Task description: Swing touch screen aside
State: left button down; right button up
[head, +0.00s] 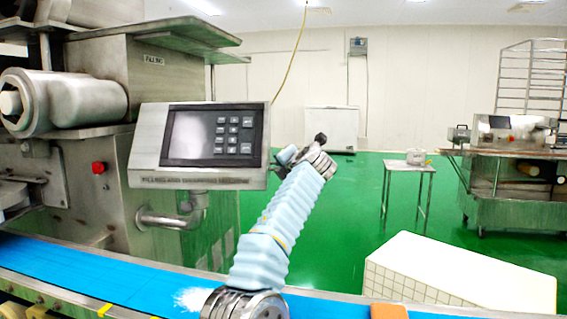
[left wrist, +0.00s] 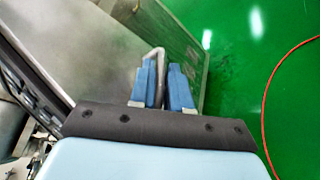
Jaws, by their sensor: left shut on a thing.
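The touch screen (head: 200,135) is a grey metal box with a dark display and a keypad on its front. It stands over the blue belt on a bent metal pipe arm (head: 170,217). My left arm rises from the bottom of the head view, and my left gripper (head: 286,156) is at the screen's right edge. Its blue fingers are partly hidden by the wrist. In the left wrist view the gripper (left wrist: 163,70) is nearly closed, with a grey metal pipe (left wrist: 158,52) showing beyond the fingers; the contact itself is unclear. My right gripper is not in view.
The encrusting machine (head: 160,90) stands behind and left of the screen, with a red button (head: 98,168). The blue conveyor (head: 100,275) runs along the front. A white tiled block (head: 460,280) is at the lower right.

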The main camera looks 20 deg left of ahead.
pick_arm(q)
jog(key=c, duration=1.2)
grip_release()
jog(key=shift+o, duration=0.2)
jog(key=b+v, duration=0.7)
jog(key=v, duration=0.6)
jog(key=shift+s+d, duration=0.25)
jog(key=shift+s, duration=0.1)
